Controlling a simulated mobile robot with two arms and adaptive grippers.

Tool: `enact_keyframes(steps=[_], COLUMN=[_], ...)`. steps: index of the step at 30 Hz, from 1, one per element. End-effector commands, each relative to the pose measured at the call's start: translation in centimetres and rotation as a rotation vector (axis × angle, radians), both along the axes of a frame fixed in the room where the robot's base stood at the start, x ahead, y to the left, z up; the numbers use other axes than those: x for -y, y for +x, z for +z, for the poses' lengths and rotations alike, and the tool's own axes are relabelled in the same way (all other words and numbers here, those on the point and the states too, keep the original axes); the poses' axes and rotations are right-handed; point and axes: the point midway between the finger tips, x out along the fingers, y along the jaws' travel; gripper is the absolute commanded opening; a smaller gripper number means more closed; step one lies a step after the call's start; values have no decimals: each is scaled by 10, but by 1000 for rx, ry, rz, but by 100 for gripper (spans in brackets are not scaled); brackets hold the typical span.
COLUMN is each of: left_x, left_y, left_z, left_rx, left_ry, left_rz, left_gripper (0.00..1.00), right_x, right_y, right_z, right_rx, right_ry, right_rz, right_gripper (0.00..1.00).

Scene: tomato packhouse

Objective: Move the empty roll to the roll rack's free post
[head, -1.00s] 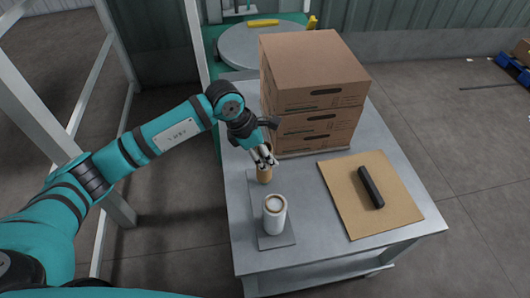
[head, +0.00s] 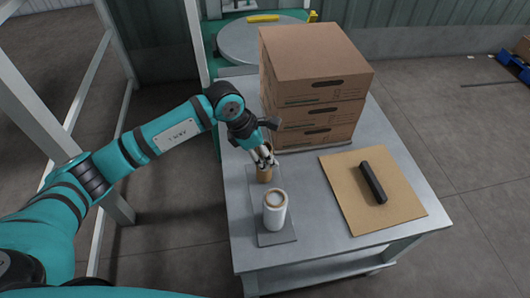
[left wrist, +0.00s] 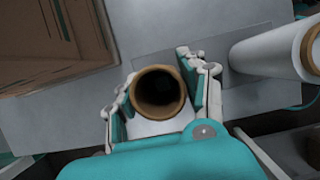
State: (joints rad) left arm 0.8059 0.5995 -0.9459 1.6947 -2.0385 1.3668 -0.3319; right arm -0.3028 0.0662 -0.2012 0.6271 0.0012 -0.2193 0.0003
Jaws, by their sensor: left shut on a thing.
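The empty roll (head: 264,175) is a short brown cardboard tube, upright at the far end of the roll rack's grey base plate (head: 277,239). My left gripper (head: 264,160) is shut on its upper part. In the left wrist view the empty roll (left wrist: 158,93) shows its open, dark end between the two fingers of my left gripper (left wrist: 160,88). A fuller white roll (head: 274,212) stands on the near end of the rack, and it also shows in the left wrist view (left wrist: 272,46). No bare post is visible. I cannot tell whether the tube's bottom touches the plate. My right gripper is out of view.
The rack is on a grey metal table (head: 310,212). Stacked cardboard boxes (head: 315,90) stand behind and right of the gripper. A brown mat (head: 345,200) with a black bar (head: 373,182) lies at right. A round grey turntable (head: 240,45) is beyond the table.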

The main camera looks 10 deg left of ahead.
Motion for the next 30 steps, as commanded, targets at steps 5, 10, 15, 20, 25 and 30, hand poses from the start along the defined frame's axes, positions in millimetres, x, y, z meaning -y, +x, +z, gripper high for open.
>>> enact_keyframes(steps=[5, 10, 15, 20, 25, 30], left_x=[0, 0, 0, 0, 0, 0], left_y=[0, 0, 0, 0, 0, 0], left_z=[-3, -3, -3, -3, -3, -3], left_rx=[0, 0, 0, 0, 0, 0], left_ry=[0, 0, 0, 0, 0, 0], left_rz=[0, 0, 0, 0, 0, 0], left_gripper=[16, 47, 69, 69, 69, 69], right_x=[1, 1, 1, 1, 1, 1], right_y=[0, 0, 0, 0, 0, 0], right_z=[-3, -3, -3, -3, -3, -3], right_rx=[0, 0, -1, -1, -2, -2], right_ry=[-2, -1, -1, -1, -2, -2], right_rz=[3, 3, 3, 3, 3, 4], right_gripper=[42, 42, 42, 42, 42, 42])
